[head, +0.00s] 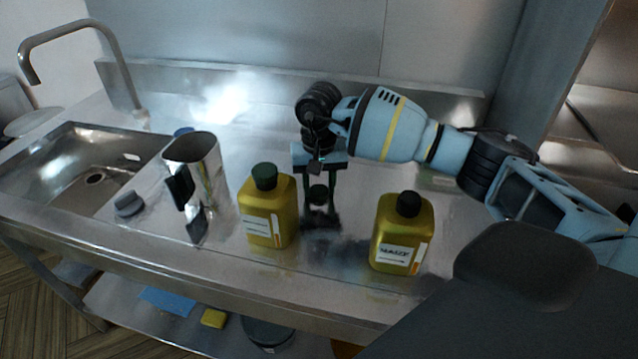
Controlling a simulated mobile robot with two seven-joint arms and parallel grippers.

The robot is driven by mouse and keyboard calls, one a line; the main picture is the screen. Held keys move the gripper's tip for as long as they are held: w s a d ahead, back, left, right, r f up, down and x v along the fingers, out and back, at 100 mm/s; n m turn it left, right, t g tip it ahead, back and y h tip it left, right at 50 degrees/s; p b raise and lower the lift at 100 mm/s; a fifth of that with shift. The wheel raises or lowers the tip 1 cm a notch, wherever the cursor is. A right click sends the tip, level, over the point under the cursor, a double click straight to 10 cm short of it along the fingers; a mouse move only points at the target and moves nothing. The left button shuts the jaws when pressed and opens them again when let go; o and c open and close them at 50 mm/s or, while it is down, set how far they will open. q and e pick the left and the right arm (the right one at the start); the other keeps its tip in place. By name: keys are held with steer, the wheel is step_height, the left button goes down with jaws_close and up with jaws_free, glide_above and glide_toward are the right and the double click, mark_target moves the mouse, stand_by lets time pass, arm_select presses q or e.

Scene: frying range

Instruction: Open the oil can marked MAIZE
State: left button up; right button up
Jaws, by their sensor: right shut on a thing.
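The oil can marked MAIZE (403,236) stands upright on the steel counter at the right. It is yellow-gold with a white label, and a black cap (409,204) shows on its top. A second yellow can (266,213) with a dark green cap (265,177) stands upright to its left; I cannot read its label. My right gripper (318,192) points down between and behind the two cans, apart from both. My left gripper is not in view.
A steel jug (203,165) with a black handle stands left of the cans. A dark knob-like thing (129,204) lies near the sink (62,170). The steel counter (345,262) is bare between the cans. Blue and yellow items lie on the lower shelf.

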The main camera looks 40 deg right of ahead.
mark_target(319, 191)
steer(key=o, duration=1.1)
steer(key=shift+f, duration=0.1)
steer(key=shift+r, duration=0.35)
step_height(319, 191, up, 12)
steer(key=shift+f, duration=0.15)
steer(key=shift+f, duration=0.1)
